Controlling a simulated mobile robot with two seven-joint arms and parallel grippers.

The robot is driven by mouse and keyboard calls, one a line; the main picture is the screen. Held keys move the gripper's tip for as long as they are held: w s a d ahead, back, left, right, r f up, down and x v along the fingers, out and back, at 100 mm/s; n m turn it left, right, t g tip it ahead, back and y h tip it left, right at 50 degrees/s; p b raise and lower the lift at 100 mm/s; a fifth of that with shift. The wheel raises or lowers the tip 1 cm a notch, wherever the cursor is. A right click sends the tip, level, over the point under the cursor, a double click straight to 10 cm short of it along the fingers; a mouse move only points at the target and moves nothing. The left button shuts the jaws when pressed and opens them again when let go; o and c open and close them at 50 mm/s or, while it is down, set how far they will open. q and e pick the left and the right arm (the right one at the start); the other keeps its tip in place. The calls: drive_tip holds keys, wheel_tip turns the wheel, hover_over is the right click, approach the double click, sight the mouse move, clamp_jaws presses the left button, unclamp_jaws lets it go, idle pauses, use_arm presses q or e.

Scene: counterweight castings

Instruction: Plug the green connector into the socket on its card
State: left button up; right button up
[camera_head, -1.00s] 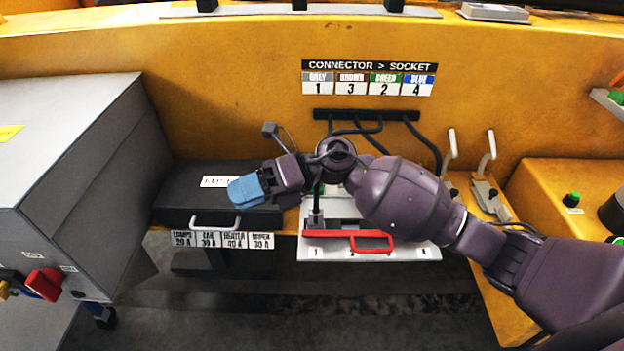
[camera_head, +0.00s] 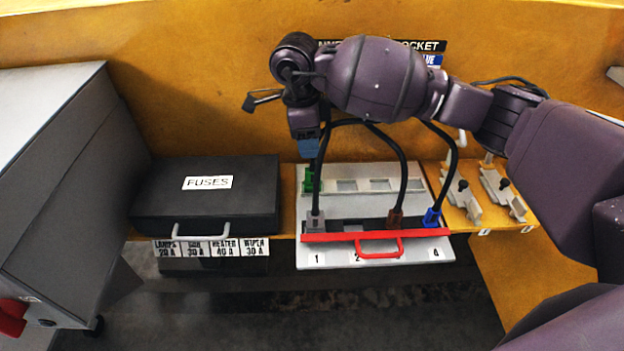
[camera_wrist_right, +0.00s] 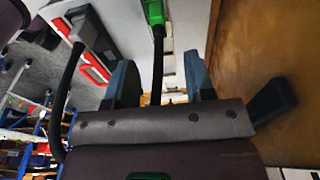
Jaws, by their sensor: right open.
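The green connector (camera_head: 308,181) stands in the back row of the white panel (camera_head: 325,260), at its left end; it also shows at the top of the wrist view (camera_wrist_right: 154,12). My right gripper (camera_head: 308,147), with blue fingers, is just above and behind it. In the wrist view the fingers (camera_wrist_right: 160,78) are apart, with a black cable between them and the connector beyond their tips. The card (camera_head: 420,46) is mostly hidden by my arm. Grey (camera_head: 315,221), brown (camera_head: 395,219) and blue (camera_head: 432,217) connectors stand in the front row; the second position (camera_head: 355,225) holds none.
A red bar with a handle (camera_head: 380,248) runs along the front row. Black cables loop above the panel from the wall. A black fuse box (camera_head: 205,205) lies to the left, and grey levers (camera_head: 460,200) stand to the right. A grey cabinet (camera_head: 60,180) is far left.

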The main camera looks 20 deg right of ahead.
sight(312, 170)
drive_tip(key=f, duration=0.8)
drive_tip(key=shift+s+d+f, duration=0.2)
drive_tip(key=shift+d+f, duration=0.15)
drive_tip(key=shift+f, duration=0.05)
clamp_jaws()
